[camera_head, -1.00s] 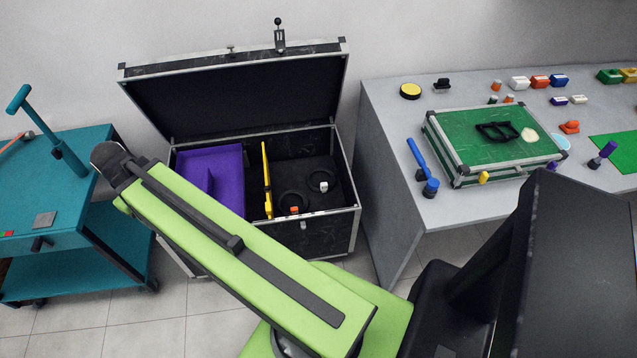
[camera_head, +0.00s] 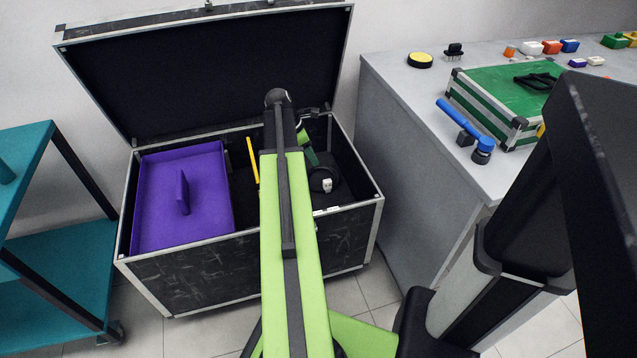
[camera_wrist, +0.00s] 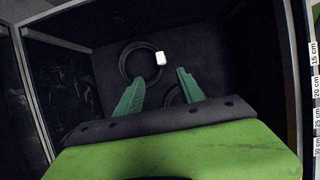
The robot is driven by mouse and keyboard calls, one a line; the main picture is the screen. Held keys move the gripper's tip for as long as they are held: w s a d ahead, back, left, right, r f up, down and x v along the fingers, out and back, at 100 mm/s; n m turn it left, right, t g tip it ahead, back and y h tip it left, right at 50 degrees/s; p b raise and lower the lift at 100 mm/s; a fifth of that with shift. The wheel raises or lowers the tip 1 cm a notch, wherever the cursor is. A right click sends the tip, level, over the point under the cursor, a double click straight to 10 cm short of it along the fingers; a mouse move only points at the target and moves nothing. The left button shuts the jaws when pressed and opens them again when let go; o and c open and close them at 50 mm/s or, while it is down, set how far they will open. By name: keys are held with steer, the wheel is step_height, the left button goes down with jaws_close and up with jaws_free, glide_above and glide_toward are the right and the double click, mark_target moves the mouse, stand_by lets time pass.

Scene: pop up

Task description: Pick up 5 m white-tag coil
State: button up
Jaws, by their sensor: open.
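The white-tag coil (camera_wrist: 121,63) is a black cable ring lying on the dark floor of the open case (camera_head: 160,292). Its white tag (camera_wrist: 161,59) faces up in the wrist view and also shows in the head view (camera_head: 327,185). My gripper (camera_wrist: 160,75) has green fingers, open and empty. In the wrist view the fingertips point toward the coil, with the tag between and beyond them. I cannot tell their height above it. A second black coil (camera_wrist: 172,96) is partly hidden between and behind the fingers.
A purple tray (camera_head: 150,215) fills the case's left part, with a yellow divider (camera_head: 253,160) beside it. Case walls surround my gripper, and the raised lid (camera_head: 215,85) stands behind. A grey table (camera_head: 410,105) is right; a teal cart (camera_head: 60,250) is left.

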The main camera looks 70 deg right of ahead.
steer(key=b, duration=1)
glide_toward(327, 181)
steer(key=x, duration=0.5)
steer(key=shift+w+a+f, duration=0.1)
steer(key=shift+w, duration=0.35)
steer(key=shift+s+f, duration=0.15)
steer(key=shift+f, duration=0.1)
steer(key=shift+r, duration=0.1)
steer(key=b+x, duration=0.5)
steer(key=shift+s+d, duration=0.25)
steer(key=shift+s, duration=0.05)
jaws_close()
